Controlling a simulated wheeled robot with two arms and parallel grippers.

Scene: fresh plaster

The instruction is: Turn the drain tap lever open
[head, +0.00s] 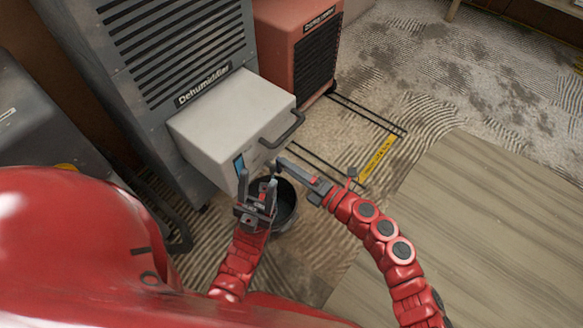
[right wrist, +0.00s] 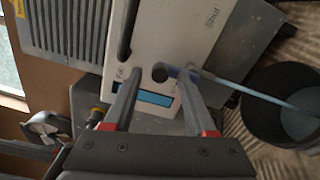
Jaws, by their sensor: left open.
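The white tank (head: 232,112) of the grey dehumidifier has a dark handle and a blue level window, and shows close up in the right wrist view (right wrist: 185,30). A small blue tap part (right wrist: 173,71), which seems to be the drain tap lever, sits beside a dark round knob, close to one fingertip; contact cannot be told. My right gripper (right wrist: 159,74) is open, its fingers on either side of the knob. In the head view it (head: 281,163) points at the tank's lower front. My left gripper (head: 258,178) is open and empty beside it, above the bucket's edge. The tap is hidden in the head view.
A black bucket (head: 288,207) stands below the tank. A thin pale-blue tube or stream (right wrist: 262,96) runs from the tap to it. An orange-red unit (head: 292,45) stands behind.

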